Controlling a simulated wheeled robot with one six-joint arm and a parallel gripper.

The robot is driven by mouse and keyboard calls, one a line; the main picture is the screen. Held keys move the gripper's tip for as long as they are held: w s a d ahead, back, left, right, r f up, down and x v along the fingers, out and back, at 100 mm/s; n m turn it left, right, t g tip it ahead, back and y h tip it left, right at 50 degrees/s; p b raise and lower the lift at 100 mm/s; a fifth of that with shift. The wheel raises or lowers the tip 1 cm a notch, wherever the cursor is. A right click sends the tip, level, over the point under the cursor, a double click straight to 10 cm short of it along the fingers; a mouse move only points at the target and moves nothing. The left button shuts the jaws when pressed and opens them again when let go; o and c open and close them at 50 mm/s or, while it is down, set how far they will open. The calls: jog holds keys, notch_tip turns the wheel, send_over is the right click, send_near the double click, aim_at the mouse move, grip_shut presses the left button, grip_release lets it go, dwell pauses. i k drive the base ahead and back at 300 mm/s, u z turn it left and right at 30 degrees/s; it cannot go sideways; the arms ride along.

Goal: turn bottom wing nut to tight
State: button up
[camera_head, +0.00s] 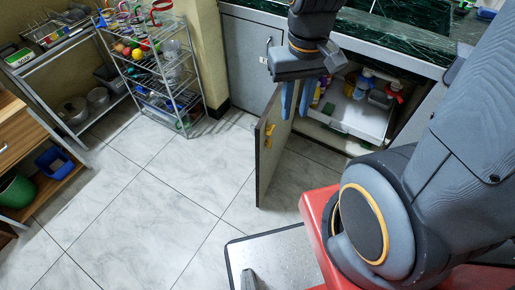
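My gripper (297,112) hangs with its blue fingers pointing down in front of the open cabinet under the counter. The two fingers are apart, and I see nothing between them. I cannot clearly make out a bottom wing nut. A small yellow part (268,134) shows on the open cabinet door (264,178), below and left of the fingers; I cannot tell what it is.
The open door stands out into the room below my gripper. A closed grey cabinet door (248,60) is left of it, under a green marble counter (390,38). A wire rack (160,85) and shelves (30,150) stand left. The tiled floor (160,200) between is clear.

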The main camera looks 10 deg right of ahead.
aim_at(270, 143)
jog(key=z, duration=1.15)
jog(key=k, duration=0.5)
jog(key=u, duration=0.85)
